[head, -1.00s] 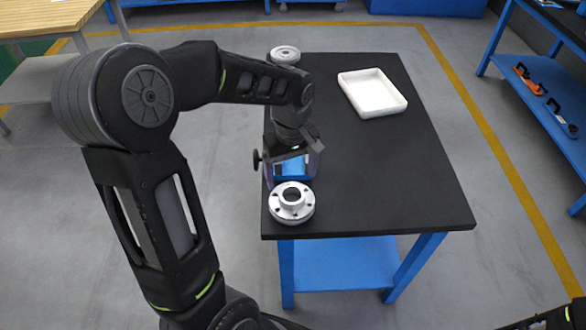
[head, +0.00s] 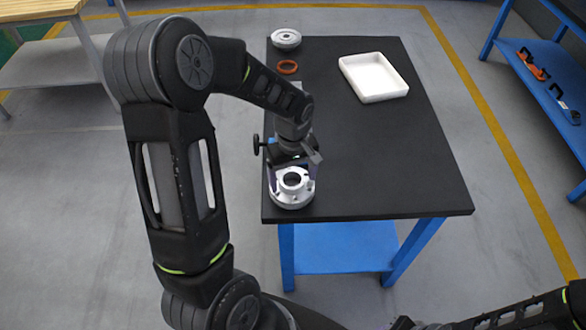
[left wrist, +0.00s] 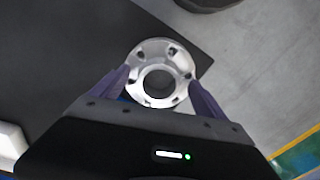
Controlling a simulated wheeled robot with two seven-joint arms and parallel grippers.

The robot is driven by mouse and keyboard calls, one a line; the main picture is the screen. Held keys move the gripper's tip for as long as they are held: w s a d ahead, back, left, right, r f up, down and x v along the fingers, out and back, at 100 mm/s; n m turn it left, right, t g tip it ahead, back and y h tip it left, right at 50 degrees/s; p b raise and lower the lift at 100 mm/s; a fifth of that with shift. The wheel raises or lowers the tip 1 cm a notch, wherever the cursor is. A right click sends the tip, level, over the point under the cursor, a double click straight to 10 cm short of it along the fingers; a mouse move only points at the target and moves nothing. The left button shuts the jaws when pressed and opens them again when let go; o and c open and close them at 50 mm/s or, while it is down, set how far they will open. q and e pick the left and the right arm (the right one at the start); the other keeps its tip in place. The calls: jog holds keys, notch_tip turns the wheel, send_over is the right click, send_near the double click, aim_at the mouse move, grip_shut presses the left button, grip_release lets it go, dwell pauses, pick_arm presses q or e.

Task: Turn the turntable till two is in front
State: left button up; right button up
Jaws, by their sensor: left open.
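A silver flanged ring (head: 292,200) with a raised centre collar and several bolt holes sits at the table's front left corner. It also shows in the left wrist view (left wrist: 150,53). No numbers can be read on it, and I cannot tell whether it stands on a turntable. My left gripper (head: 291,172) is over it from behind. In the left wrist view the open left gripper (left wrist: 157,82) has one finger on each side of the ring; I cannot tell whether they touch it. Part of my right arm shows at lower right; its gripper is out of sight.
A blue fixture with a black knob (head: 257,144) is partly hidden behind the left gripper. An orange ring (head: 288,67) and a round grey part (head: 286,38) lie at the back left. A white tray (head: 373,94) stands at the back right. The black table's front right is clear.

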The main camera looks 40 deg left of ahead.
pick_arm(q)
grip_shut()
dwell(1.0)
